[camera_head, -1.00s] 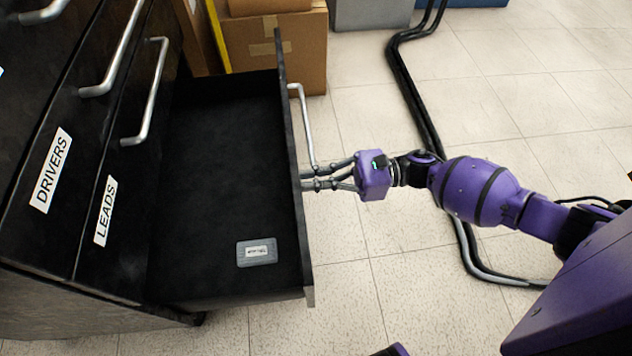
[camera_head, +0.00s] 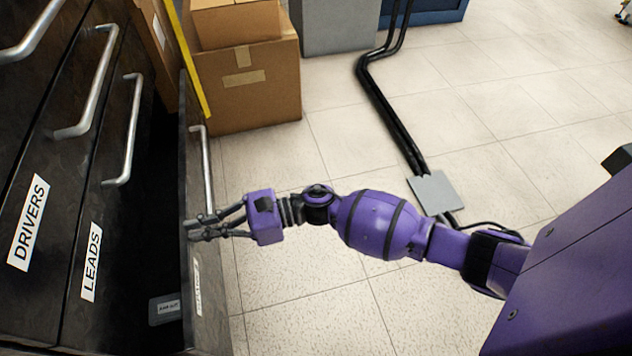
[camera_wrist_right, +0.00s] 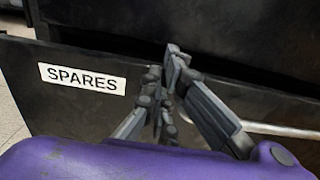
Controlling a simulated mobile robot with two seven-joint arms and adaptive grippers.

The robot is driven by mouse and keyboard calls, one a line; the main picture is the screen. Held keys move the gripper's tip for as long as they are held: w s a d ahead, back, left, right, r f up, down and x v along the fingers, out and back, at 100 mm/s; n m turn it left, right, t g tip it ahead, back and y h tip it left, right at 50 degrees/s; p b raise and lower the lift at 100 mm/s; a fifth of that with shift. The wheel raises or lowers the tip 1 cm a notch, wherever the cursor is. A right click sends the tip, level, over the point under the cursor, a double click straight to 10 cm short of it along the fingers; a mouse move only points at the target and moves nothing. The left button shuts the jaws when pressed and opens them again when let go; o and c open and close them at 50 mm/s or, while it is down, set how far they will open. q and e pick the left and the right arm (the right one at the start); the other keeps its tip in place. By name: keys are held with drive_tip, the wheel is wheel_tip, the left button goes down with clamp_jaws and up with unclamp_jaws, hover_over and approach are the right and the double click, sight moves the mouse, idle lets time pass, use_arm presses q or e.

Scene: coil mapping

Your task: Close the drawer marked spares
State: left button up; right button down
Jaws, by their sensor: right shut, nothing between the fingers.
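In the right wrist view the shut fingers (camera_wrist_right: 172,60) reach the top edge of the front. A small grey labelled item (camera_head: 165,308) lies inside the drawer. My left gripper is not in view.
The drawers marked LEADS (camera_head: 91,262) and DRIVERS (camera_head: 28,222) above look shut. Cardboard boxes (camera_head: 250,85) stand beyond the cabinet. Black cables (camera_head: 385,110) run over the floor to a grey plate (camera_head: 435,192). The tiled floor in front is otherwise open.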

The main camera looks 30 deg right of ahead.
sight(181, 237)
drive_tip(key=shift+x, duration=2.3)
drive_tip(key=shift+b, duration=0.3)
